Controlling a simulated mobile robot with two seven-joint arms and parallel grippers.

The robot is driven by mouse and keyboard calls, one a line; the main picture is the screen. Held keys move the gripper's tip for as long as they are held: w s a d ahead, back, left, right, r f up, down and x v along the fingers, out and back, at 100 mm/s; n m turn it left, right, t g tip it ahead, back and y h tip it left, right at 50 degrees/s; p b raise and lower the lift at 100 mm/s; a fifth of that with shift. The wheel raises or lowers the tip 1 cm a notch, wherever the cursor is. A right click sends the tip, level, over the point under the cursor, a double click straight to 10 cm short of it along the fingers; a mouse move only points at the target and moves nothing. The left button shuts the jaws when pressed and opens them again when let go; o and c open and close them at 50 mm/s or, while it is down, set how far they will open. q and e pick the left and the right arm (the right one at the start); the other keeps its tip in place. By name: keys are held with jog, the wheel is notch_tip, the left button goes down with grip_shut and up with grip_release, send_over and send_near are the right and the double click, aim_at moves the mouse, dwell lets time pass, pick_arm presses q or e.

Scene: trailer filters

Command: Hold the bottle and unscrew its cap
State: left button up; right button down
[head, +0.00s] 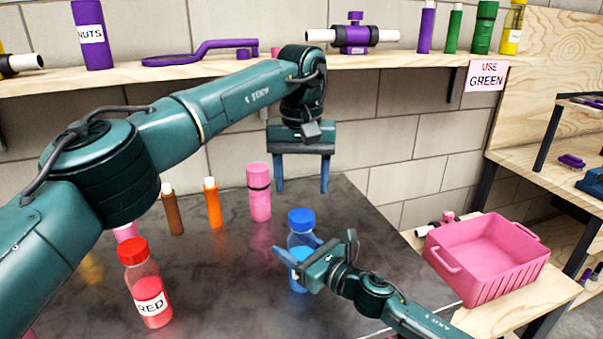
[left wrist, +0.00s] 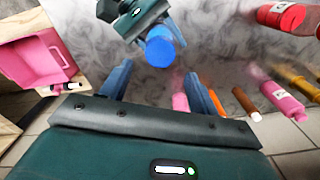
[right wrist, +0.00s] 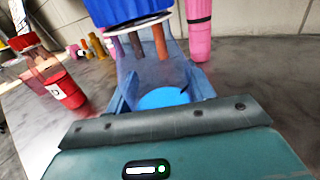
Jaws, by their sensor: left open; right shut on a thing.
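The bottle (head: 297,274) is clear with blue contents and stands upright on the dark table. Its blue cap (head: 301,220) sits on top; the cap also shows in the left wrist view (left wrist: 160,50) and at the top of the right wrist view (right wrist: 125,10). My right gripper (head: 297,256) is shut around the bottle's body below the cap. My left gripper (head: 302,188) is open and empty, fingers pointing down, above and behind the cap. In the left wrist view the cap lies beyond the fingertips, between them and apart from them.
A red-capped bottle (head: 148,290) stands at the left of the table. A pink cylinder (head: 259,192), an orange tube (head: 213,203) and a brown tube (head: 172,210) stand behind. A pink crate (head: 487,258) is at the right. A wooden shelf (head: 400,59) runs above.

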aim_at(301, 215)
pick_arm(q)
notch_tip(301, 215, down, 7)
jog(key=shift+f, duration=0.15)
dwell(0.4)
